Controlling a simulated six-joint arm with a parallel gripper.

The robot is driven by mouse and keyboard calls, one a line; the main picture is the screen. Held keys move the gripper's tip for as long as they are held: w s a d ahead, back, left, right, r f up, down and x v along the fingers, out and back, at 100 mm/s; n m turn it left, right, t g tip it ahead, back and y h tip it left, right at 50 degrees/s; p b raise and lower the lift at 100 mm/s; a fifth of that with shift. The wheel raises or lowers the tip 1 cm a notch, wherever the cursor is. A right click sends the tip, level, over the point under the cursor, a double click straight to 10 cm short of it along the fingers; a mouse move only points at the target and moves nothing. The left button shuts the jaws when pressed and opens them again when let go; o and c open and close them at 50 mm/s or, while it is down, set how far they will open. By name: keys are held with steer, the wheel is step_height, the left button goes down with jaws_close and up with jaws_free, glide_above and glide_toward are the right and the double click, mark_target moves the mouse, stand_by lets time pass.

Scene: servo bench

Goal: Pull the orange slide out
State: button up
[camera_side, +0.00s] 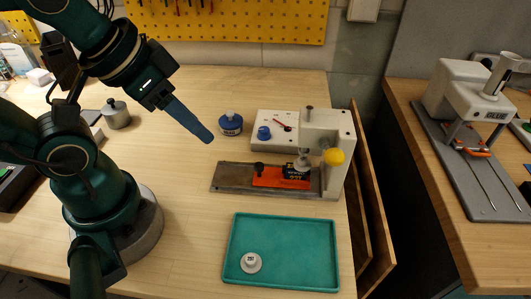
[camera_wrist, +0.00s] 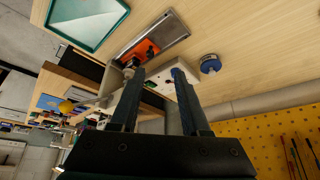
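The orange slide (camera_side: 268,181) lies on a grey metal base plate (camera_side: 232,177), its right part under the head of a white press (camera_side: 340,180). A black knob (camera_side: 259,168) stands at the slide's left end. A small dark servo (camera_side: 296,172) sits on its right part. In the wrist view, the slide (camera_wrist: 131,54) and plate (camera_wrist: 171,32) show at upper left, beyond the fingers. My gripper (camera_side: 208,138) is up and left of the slide, apart from it, in the side view. In the wrist view my gripper (camera_wrist: 157,73) has its two fingers apart with nothing held.
A teal tray (camera_side: 310,250) with a round white part (camera_side: 251,262) lies in front of the plate. Bare wood lies left of the plate.

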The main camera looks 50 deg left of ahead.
steer(key=m, duration=0.1)
steer(key=m+g, duration=0.5)
steer(key=m, duration=1.2)
glide_above(259, 164)
step_height(259, 164, down, 7)
steer(key=shift+w+r, duration=0.1)
steer(key=shift+w, duration=0.05)
steer(key=shift+f+g, duration=0.3)
steer(key=shift+f, duration=2.6)
